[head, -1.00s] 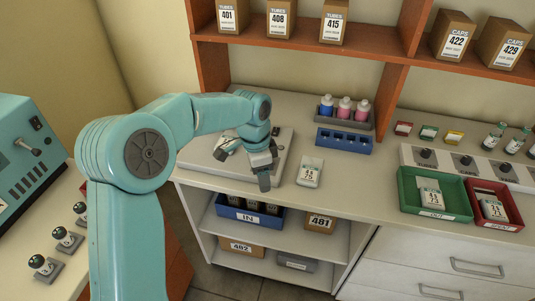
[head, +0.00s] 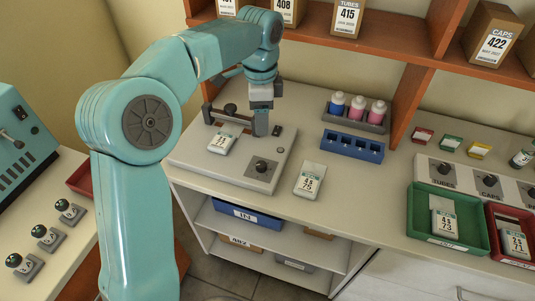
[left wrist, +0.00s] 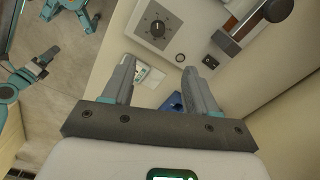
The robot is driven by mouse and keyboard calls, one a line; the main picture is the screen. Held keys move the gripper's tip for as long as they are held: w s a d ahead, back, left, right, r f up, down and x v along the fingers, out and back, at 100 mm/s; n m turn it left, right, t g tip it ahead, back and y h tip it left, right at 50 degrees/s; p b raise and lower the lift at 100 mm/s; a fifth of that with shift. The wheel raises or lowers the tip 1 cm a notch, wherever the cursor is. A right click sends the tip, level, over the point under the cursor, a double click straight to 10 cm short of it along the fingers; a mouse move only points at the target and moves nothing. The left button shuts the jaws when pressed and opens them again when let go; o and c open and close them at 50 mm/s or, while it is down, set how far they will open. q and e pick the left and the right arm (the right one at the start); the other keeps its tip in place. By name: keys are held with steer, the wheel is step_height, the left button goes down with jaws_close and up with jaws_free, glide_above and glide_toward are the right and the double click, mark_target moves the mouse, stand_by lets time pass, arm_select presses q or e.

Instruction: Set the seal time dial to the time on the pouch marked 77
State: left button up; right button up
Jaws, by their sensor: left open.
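The grey sealer (head: 190,155) stands on the bench with its black seal time dial (head: 262,167) at the front right corner. The dial, with marks around it, also shows in the left wrist view (left wrist: 157,25). A white pouch (head: 221,142) lies on the sealer; its print is too small to read surely. Another pouch, which seems to read 4 s and 75 (head: 310,182), lies on the bench right of the sealer. My left gripper (head: 261,122) is open and empty above the sealer, behind the dial and apart from it. My right gripper is out of view.
A green tray (head: 478,240) and a red tray (head: 494,218) at the right hold pouches. A blue rack (head: 352,144) and a bottle holder (head: 375,124) stand behind the loose pouch. Shelves with boxes are above. Bench front is mostly clear.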

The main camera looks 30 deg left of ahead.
mark_target(261, 164)
arm_select(q)
steer(key=f, duration=1)
steer(key=s+f, duration=0.1)
steer(key=f, duration=0.5)
steer(key=shift+w, duration=0.15)
steer(key=c, duration=1.1)
